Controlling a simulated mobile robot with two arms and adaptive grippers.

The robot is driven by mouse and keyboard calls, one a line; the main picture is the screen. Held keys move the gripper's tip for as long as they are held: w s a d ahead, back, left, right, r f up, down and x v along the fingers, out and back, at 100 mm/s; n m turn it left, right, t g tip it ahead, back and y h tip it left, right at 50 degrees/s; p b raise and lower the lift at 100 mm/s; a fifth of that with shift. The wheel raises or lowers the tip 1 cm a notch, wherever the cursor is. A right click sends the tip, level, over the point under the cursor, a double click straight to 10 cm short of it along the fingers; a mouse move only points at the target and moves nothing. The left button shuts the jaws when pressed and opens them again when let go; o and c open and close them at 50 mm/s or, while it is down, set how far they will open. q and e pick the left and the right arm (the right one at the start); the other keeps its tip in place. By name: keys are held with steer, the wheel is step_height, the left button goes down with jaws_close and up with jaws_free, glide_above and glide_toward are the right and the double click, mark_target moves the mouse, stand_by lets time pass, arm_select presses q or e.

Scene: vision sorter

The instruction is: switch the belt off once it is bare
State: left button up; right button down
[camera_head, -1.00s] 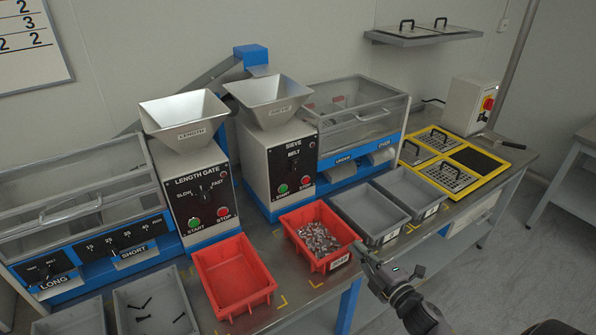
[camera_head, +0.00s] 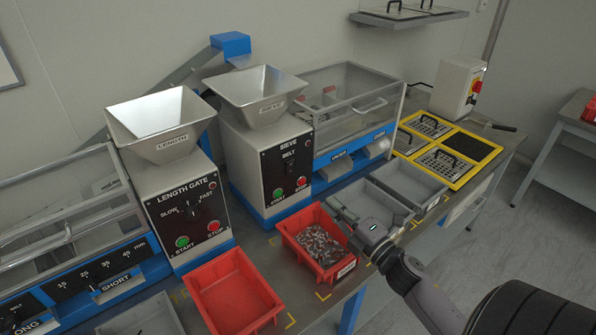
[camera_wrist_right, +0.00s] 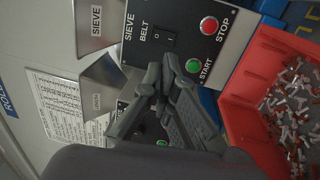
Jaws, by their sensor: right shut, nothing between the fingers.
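The sieve (camera_head: 265,150) has a black front panel with a BELT rocker switch (camera_wrist_right: 164,39), a green START button (camera_head: 278,197) and a red STOP button (camera_head: 302,183). Its clear-covered housing (camera_head: 350,100) stands to the right; some reddish and grey shapes show inside, but I cannot tell whether the belt is bare. My right gripper (camera_head: 336,208) is shut and empty, in front of the sieve above the bins. In the right wrist view its fingertips (camera_wrist_right: 162,78) appear just below the rocker switch, apart from the panel as far as I can tell. My left gripper is not in view.
A red bin (camera_head: 349,270) of small metal parts stands below my right gripper, beside an empty red bin (camera_head: 272,310). Grey bins (camera_head: 440,190) lie to the right. The length gate (camera_head: 180,205) stands left. A yellow-framed tray (camera_head: 455,182) and a switch box (camera_head: 452,88) are farther right.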

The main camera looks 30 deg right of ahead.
steer(key=p, duration=0.2)
glide_toward(292, 166)
steer(key=w, duration=0.4)
steer(key=w+r, duration=0.1)
steer(key=w, duration=0.1)
steer(key=shift+w+a+p, duration=0.15)
steer(key=shift+a+p, duration=0.05)
steer(key=shift+p, duration=0.15)
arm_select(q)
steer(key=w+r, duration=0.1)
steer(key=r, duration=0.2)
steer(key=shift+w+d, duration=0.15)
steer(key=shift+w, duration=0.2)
arm_select(e)
steer(key=shift+w, duration=0.4)
